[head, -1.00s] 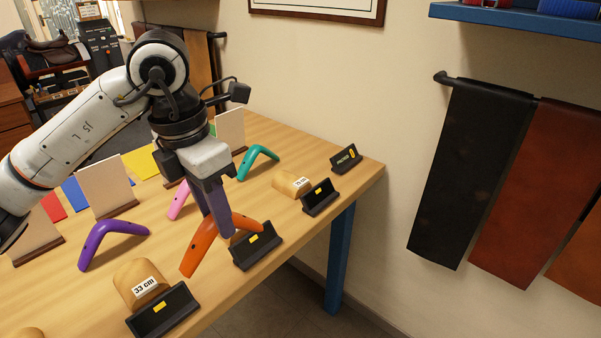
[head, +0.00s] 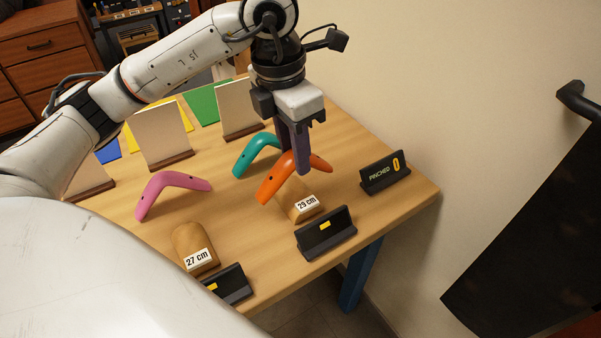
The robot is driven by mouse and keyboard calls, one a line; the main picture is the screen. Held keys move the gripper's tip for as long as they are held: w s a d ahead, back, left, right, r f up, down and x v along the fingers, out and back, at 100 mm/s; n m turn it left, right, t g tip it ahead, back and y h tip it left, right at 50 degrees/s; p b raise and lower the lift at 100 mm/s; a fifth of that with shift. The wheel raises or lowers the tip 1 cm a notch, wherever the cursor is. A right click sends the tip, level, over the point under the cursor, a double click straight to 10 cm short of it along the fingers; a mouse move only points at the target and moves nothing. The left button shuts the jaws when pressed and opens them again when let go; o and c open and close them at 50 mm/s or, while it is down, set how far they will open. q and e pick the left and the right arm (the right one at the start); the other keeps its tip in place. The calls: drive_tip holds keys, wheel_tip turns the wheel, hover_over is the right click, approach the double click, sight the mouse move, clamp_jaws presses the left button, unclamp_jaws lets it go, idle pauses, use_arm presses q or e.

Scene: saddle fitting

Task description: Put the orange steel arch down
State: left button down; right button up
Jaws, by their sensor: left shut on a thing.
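The orange steel arch (head: 275,181) is in my left gripper (head: 300,160), which is shut on it near its bend. The arch is over or just behind the wooden block labelled 29 cm (head: 298,204) and hides part of it. I cannot tell whether the arch touches the block. My right gripper is not in view.
A teal arch (head: 249,155) stands behind the orange one, and a pink arch (head: 165,187) to the left. A 27 cm block (head: 192,245) is at the front left. Black sign holders (head: 325,235) line the front edge; a PINCHED sign (head: 385,172) stands right.

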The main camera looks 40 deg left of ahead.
sight(288, 161)
use_arm(q)
drive_tip(key=shift+w+f, duration=0.1)
drive_tip(key=shift+f, duration=2.6)
drive_tip(key=shift+f, duration=0.2)
drive_tip(key=c, duration=1.4)
unclamp_jaws()
drive_tip(key=shift+r, duration=0.1)
drive_tip(key=r, duration=0.4)
drive_tip(key=s+r, duration=0.1)
drive_tip(key=r, duration=0.7)
drive_tip(key=shift+s+a+p, duration=0.2)
drive_tip(key=shift+a+p, duration=0.1)
drive_tip(key=shift+p, duration=0.05)
